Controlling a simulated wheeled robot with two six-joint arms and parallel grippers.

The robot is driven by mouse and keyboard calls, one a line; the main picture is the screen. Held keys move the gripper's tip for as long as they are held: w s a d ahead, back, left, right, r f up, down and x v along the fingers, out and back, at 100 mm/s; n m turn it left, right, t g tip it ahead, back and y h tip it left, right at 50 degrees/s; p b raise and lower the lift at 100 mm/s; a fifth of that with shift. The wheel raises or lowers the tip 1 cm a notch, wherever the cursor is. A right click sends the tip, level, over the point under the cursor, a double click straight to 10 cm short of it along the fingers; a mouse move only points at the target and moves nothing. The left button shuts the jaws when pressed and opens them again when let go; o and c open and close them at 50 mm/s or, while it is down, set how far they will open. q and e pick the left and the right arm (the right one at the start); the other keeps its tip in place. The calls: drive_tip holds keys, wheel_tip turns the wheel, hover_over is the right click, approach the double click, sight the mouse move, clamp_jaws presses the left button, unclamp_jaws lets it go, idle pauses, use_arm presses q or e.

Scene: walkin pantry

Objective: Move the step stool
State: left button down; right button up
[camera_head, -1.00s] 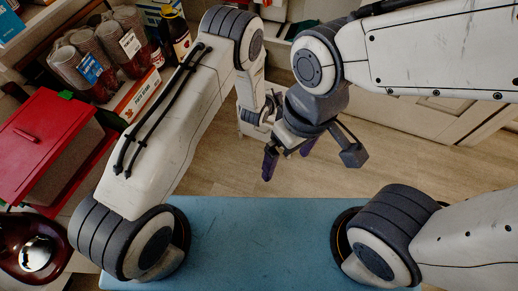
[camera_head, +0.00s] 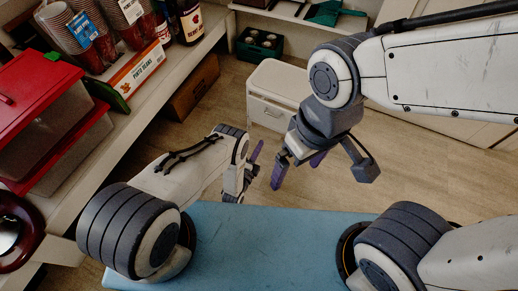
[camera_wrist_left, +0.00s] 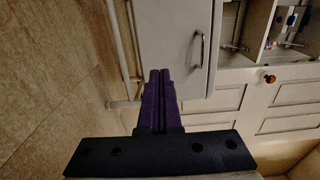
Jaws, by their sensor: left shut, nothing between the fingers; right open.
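A white boxy unit with a pale top and a handle on its front, likely the step stool (camera_head: 277,88), stands on the floor beyond my grippers. In the left wrist view a pale panel with a metal handle (camera_wrist_left: 177,45) and thin rails beside it lie past my fingers; it appears to be the same unit. My left gripper (camera_head: 256,150) is shut and empty, apart from the unit in the head view; its purple fingers also show in the left wrist view (camera_wrist_left: 159,100). My right gripper (camera_head: 298,168) is open and empty, in front of the unit.
Shelving (camera_head: 150,95) on the left holds cups, bottles, a pinto beans box (camera_head: 135,70) and a red-lidded bin (camera_head: 40,110). A brown box (camera_head: 193,88) and a green crate (camera_head: 259,43) sit behind. Wooden floor (camera_head: 400,170) is clear to the right.

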sight(272, 122)
use_arm(q)
drive_tip(key=b+x, duration=0.4)
drive_tip(key=x, duration=0.5)
drive_tip(key=shift+w+d+f, duration=0.15)
drive_tip(key=shift+w, duration=0.15)
drive_tip(key=shift+w+d+b, duration=0.15)
drive_tip(key=shift+w+b, duration=0.2)
drive_tip(key=shift+w, duration=0.1)
use_arm(e)
drive_tip(key=shift+f, duration=2.75)
